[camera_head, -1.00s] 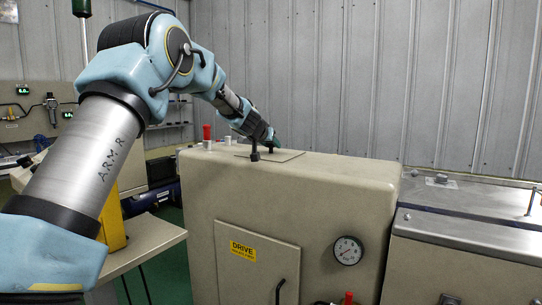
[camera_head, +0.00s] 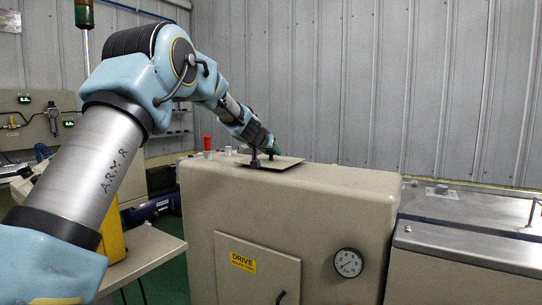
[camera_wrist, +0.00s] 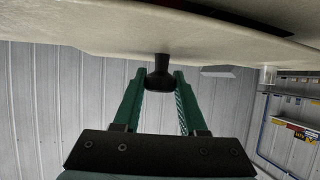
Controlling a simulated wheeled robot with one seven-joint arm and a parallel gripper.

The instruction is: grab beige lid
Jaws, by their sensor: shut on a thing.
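The beige lid (camera_head: 284,163) is a thin flat plate above the top of the beige machine. Dark shadow shows under its edge, so it appears raised slightly off the top. A black knob (camera_head: 254,158) stands up on or beside its left part. My gripper (camera_head: 274,149) is at the lid's far side. In the wrist view my gripper (camera_wrist: 163,84) has green fingers on either side of a black knob (camera_wrist: 160,76) that joins a beige surface. The fingers are closed on this knob. The exact finger contact is hard to see.
The beige machine (camera_head: 330,200) has a gauge (camera_head: 348,262) and a door with a yellow DRIVE label (camera_head: 242,262). A red knob (camera_head: 207,143) stands on its top at left. A lower metal-topped unit (camera_head: 470,243) is at right. The machine top right of the lid is clear.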

